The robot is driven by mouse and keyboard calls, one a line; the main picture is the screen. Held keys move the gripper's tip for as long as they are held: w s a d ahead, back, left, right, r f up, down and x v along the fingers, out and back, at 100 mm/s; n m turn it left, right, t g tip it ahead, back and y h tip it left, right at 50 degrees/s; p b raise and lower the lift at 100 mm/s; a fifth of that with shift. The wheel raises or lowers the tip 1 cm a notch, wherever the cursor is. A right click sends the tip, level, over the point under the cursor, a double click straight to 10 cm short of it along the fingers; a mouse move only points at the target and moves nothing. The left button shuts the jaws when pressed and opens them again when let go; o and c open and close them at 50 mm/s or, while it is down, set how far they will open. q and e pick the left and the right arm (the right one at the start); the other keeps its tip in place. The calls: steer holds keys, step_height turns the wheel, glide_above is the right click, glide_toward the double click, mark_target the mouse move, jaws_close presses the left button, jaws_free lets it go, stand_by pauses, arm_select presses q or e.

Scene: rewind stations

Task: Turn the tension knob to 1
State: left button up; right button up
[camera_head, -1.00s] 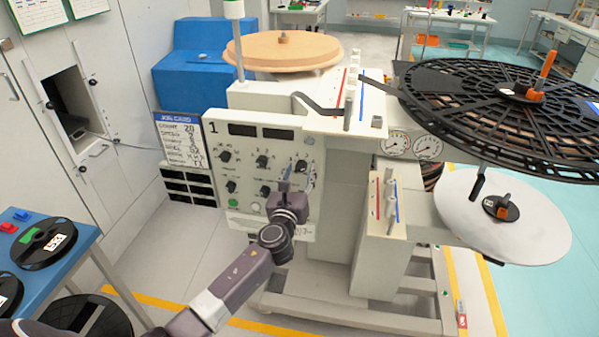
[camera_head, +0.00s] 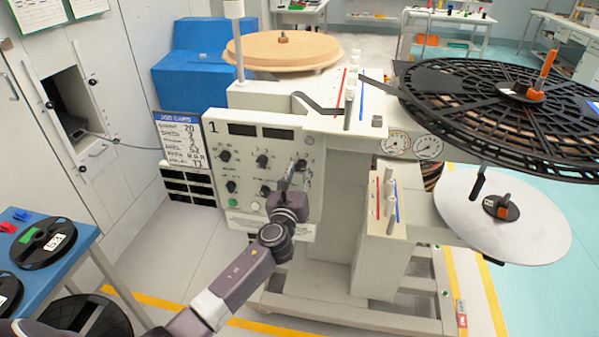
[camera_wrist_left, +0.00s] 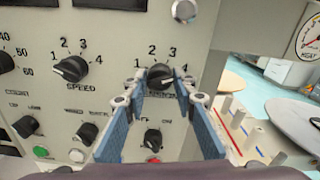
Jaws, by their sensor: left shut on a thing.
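The control panel (camera_head: 238,150) of station 1 carries several black knobs. The tension knob (camera_wrist_left: 160,73) has a scale marked 1 to 4, and its label is partly hidden by my fingers. It also shows at the panel's upper right in the head view (camera_head: 301,164). My left gripper (camera_wrist_left: 155,85) has its two blue-padded fingers on either side of this knob and is shut on it. In the head view the left gripper (camera_head: 294,178) reaches the panel from below. I cannot tell exactly which number the knob points to. My right gripper is not in view.
The speed knob (camera_wrist_left: 71,69) sits left of the tension knob, and a smaller knob (camera_wrist_left: 153,139) sits below it. A green button (camera_wrist_left: 40,152) is low on the panel. A job card (camera_head: 181,140) hangs left of the panel. A black reel (camera_head: 500,110) overhangs at right.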

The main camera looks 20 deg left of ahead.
arm_select(q)
steer(key=n+b, duration=0.1)
steer(key=n, duration=0.2)
steer(key=shift+f+n, duration=0.1)
steer(key=shift+n, duration=0.2)
steer(key=n+b, duration=0.1)
steer(key=n, duration=0.2)
steer(key=shift+n, duration=0.4)
steer(key=n+b, duration=0.1)
steer(key=n, duration=0.5)
steer(key=shift+b, duration=0.3)
steer(key=n, duration=0.6)
steer(key=shift+n+b, duration=0.3)
steer(key=n, duration=0.6)
steer(key=shift+n, duration=0.3)
steer(key=o, duration=1.1)
